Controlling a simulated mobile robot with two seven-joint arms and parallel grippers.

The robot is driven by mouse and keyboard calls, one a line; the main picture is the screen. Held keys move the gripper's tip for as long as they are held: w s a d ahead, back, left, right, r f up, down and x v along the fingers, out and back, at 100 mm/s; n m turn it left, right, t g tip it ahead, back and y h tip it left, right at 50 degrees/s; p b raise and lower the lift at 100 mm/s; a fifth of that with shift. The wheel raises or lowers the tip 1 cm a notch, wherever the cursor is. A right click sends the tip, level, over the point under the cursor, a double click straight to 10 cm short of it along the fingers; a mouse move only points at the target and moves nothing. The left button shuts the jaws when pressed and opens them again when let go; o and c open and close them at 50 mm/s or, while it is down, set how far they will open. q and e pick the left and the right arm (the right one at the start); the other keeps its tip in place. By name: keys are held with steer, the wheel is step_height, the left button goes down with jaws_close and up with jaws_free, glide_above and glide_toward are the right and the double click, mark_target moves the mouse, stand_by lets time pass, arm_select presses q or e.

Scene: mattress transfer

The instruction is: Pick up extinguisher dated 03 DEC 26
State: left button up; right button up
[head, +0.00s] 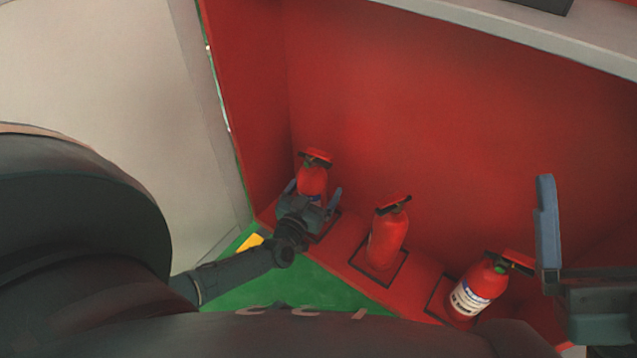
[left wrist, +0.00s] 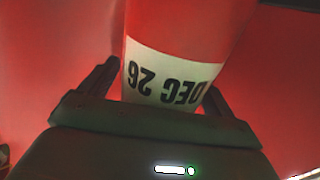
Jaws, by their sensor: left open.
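Three red extinguishers stand in a red cabinet. The left extinguisher (head: 314,172) is between the fingers of my left gripper (head: 313,190), which is open with a finger on each side of it. In the left wrist view this extinguisher (left wrist: 185,35) fills the space between the fingers. Its white label reads "DEC 26" upside down; the day is hidden or out of view. The middle extinguisher (head: 387,240) shows no readable label. The right extinguisher (head: 478,290) has a white label too small to read. My right gripper (head: 547,222) is at the right edge, only partly shown.
The extinguishers stand in black square outlines on the red cabinet floor (head: 350,285). A red side wall (head: 245,100) is close left of my left gripper. A grey ledge (head: 520,30) runs along the top. Green floor (head: 310,290) with a yellow patch (head: 250,242) lies in front.

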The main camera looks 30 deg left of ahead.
arm_select(q)
steer(key=shift+w, duration=0.1)
steer(key=c, duration=1.8)
steer(key=shift+r, duration=0.2)
